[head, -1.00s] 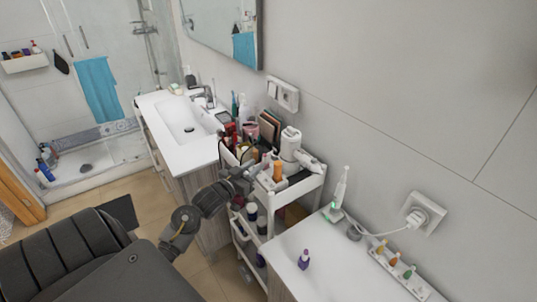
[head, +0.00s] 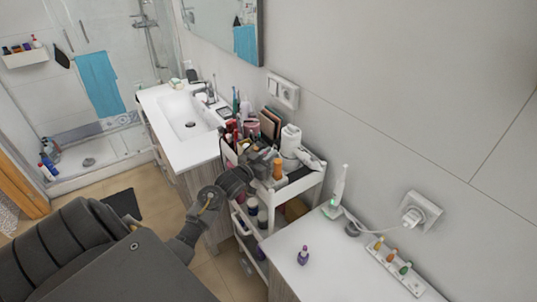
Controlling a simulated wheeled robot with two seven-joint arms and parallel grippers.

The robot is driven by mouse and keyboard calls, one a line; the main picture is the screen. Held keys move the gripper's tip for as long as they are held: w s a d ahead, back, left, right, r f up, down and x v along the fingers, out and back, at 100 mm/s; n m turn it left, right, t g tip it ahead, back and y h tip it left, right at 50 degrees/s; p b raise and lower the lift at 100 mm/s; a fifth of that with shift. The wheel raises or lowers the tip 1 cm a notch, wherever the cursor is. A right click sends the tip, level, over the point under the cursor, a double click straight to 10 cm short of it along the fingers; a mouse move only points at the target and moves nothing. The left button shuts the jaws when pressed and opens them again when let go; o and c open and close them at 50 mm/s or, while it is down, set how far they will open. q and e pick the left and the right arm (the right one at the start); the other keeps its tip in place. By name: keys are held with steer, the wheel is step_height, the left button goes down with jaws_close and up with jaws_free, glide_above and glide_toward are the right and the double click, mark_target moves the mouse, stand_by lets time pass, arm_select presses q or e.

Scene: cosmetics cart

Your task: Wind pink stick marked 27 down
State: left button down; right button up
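No stick with a readable 27 shows; the labels are too small to read. The white cosmetics cart (head: 293,190) stands between the two counters, its top crowded with small cosmetics. An orange-capped stick (head: 278,169) stands upright at the cart's near side. My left gripper (head: 264,163) is over the cart top, just left of the orange-capped stick, among the items. Its fingers are small and dark against the clutter, so I cannot tell whether they are open or hold anything. My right gripper is not in view.
White bottles (head: 291,141) stand at the cart's back right. The sink counter (head: 177,139) is to the left. The right counter (head: 325,265) holds a purple bottle (head: 303,255), an electric toothbrush (head: 337,193) and a tray of small bottles (head: 396,268). Its front is mostly clear.

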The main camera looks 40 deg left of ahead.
arm_select(q)
steer(key=shift+m+h+b, duration=0.55)
steer(key=shift+m+h, duration=0.35)
steer(key=shift+h, duration=0.6)
steer(key=m+h+b, duration=0.1)
steer(key=m+g+h+b, duration=0.1)
steer(key=h, duration=0.1)
steer(key=shift+d+f+h, duration=0.15)
steer(key=shift+h, duration=0.15)
steer(key=shift+d+r+m+h, duration=0.2)
steer(key=shift+m+h, duration=0.1)
steer(key=shift+m, duration=0.1)
steer(key=shift+s, duration=0.1)
steer(key=c, duration=1.6)
jaws_free()
steer(key=shift+c, duration=0.2)
steer(key=shift+s+a+f, duration=0.15)
steer(key=shift+s, duration=0.05)
steer(key=b+v, duration=0.3)
steer(key=v, duration=0.7)
steer(key=shift+s+r+b, duration=0.15)
steer(key=shift+r+b, duration=0.1)
steer(key=shift+b, duration=0.05)
